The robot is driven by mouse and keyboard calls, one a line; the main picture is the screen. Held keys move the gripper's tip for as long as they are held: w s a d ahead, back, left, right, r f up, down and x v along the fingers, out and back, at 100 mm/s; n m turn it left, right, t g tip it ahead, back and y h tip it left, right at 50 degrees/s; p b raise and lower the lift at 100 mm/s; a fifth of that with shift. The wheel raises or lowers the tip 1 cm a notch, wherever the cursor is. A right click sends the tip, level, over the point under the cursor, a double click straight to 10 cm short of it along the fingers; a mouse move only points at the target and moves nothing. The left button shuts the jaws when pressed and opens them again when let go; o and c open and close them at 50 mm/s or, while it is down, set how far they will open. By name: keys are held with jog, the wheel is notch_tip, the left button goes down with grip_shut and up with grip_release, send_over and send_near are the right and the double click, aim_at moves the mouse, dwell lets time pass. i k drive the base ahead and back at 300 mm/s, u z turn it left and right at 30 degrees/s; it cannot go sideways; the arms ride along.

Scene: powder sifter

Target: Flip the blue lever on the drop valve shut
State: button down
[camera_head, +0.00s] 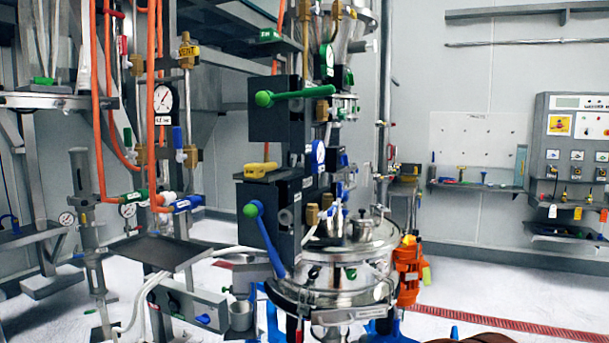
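A long blue lever (269,243) with a green ball knob at its upper end is on the front of the lower dark valve block (285,199). It slants steeply, knob at upper left and lower end at lower right. I cannot read a label naming the drop valve. Smaller blue handles show at left: one upright (178,138) and one nearly horizontal (187,203). My gripper is not in view.
A green lever (300,94) sticks out from the upper block. A yellow handle (261,170) lies on the lower block. A shiny steel vessel (340,262) stands right of the blue lever, with orange equipment (408,270) beside it. Open floor lies to the right.

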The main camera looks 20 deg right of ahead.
aim_at(254, 209)
jog(key=u, duration=1.8)
jog(key=i, duration=0.4)
jog(key=u, duration=0.25)
